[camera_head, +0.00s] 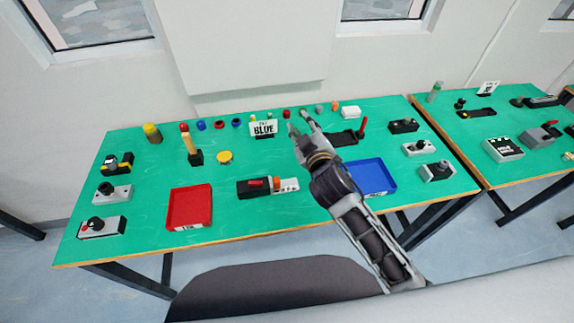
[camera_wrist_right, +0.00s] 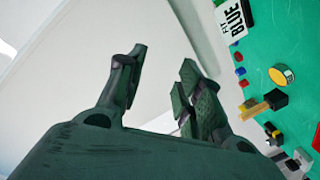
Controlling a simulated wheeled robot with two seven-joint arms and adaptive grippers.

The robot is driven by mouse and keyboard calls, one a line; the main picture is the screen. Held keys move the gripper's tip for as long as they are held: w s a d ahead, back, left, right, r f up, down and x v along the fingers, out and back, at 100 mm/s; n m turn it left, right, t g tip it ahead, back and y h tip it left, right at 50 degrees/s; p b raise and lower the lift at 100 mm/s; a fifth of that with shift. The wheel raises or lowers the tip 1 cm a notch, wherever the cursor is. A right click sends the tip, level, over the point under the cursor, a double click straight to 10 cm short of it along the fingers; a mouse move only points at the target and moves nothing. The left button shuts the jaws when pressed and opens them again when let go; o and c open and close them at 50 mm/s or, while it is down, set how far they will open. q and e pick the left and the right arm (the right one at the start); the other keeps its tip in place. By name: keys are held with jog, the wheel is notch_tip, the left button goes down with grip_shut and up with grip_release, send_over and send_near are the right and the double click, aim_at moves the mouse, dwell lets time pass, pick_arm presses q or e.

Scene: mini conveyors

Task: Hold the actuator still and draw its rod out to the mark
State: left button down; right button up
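I cannot tell for certain which object is the actuator. A black block with a red part on top (camera_head: 254,188) lies at the front middle of the green table, against a small white block with orange parts (camera_head: 286,185). A dark flat device with a red upright handle (camera_head: 343,138) stands farther back, just right of my right gripper. No rod or mark can be made out. My right gripper (camera_head: 301,121) is open and empty, above the back middle of the table; its spread fingers also show in the right wrist view (camera_wrist_right: 165,85). My left gripper is not in view.
A red tray (camera_head: 207,207) lies at the front left and a blue tray (camera_head: 388,180) at the right, partly behind my arm. A "BLUE" sign (camera_head: 264,128) stands left of the gripper. Small devices line both table ends. A second green table (camera_head: 465,135) adjoins on the right.

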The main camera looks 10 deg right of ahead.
jog(key=s+a+r+n+t+y, duration=0.2)
jog(key=a+r+n+y, duration=0.9)
jog(key=a+r+n, duration=0.15)
jog(key=s+a+f+n+g+y, duration=0.1)
jog(key=s+a+n+g+y, duration=0.2)
jog(key=s+a+n+g, duration=0.35)
jog(key=s+a+f+n+g+y, duration=0.1)
jog(key=s+a+n+g+y, duration=0.3)
jog(key=n+g, duration=0.5)
notch_tip(320, 180, down, 14)
jog(key=d+n+g+h, duration=0.2)
jog(key=n+g+h, duration=0.1)
jog(key=n+h, duration=0.55)
jog(key=w+d+f+n+t+h, duration=0.1)
jog(key=w+d+f+h, duration=0.3)
jog(key=d, duration=0.4)
jog(key=w+d+f+n+t+h, duration=0.1)
jog(key=w+d+f+h, duration=0.3)
jog(key=d, duration=0.4)
jog(key=shift+d, duration=0.1)
